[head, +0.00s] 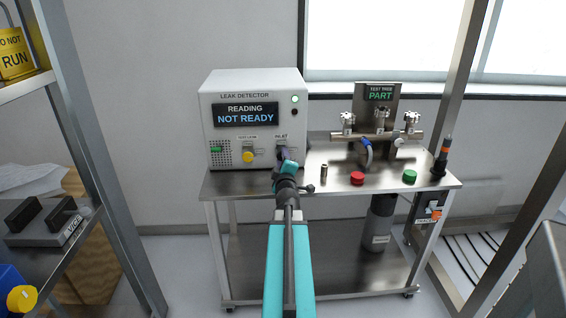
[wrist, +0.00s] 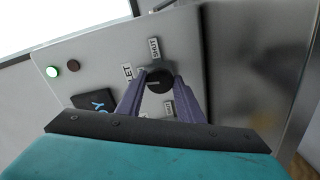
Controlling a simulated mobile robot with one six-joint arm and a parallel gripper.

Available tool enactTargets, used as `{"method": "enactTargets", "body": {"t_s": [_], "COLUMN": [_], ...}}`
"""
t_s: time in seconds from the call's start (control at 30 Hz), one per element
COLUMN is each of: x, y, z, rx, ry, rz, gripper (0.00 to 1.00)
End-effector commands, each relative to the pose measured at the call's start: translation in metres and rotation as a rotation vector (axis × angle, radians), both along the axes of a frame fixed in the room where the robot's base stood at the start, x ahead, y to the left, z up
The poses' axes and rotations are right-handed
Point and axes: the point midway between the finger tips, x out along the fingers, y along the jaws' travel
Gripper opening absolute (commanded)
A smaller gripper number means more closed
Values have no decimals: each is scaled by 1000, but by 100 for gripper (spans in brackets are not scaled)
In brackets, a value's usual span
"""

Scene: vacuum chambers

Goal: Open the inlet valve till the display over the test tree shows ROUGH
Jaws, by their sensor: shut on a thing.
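In the wrist view the purple fingers are shut on the black inlet valve knob (wrist: 158,77), one on each side. A SHUT label (wrist: 154,47) is printed near the knob. A pale mark shows on the knob, but I cannot tell which label it points to. The display over the test tree (head: 380,92) shows PART. My gripper hides most of the knob in the head view.
A yellow knob (head: 248,157) is left of the inlet on the same panel. The test tree (head: 375,135), a red button (head: 357,178) and a green button (head: 409,176) are on the bench to the right. A shelf post (head: 100,150) stands at left.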

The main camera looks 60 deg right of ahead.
Motion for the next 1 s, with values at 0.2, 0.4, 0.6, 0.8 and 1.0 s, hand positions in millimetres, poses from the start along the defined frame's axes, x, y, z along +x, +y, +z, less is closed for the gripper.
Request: {"method": "enactTargets", "body": {"t_s": [0.2,0.4,0.6,0.8,1.0], "x": [2,2,2,2,1], "y": [3,3,3,3,2], "z": [-4,-3,-3,-3,-2], "rx": [-63,-89,-94,-94,-93], "ry": [94,129,136,136,134], "rz": [3,4,4,4,3], "gripper": [11,11,11,11,52]}}
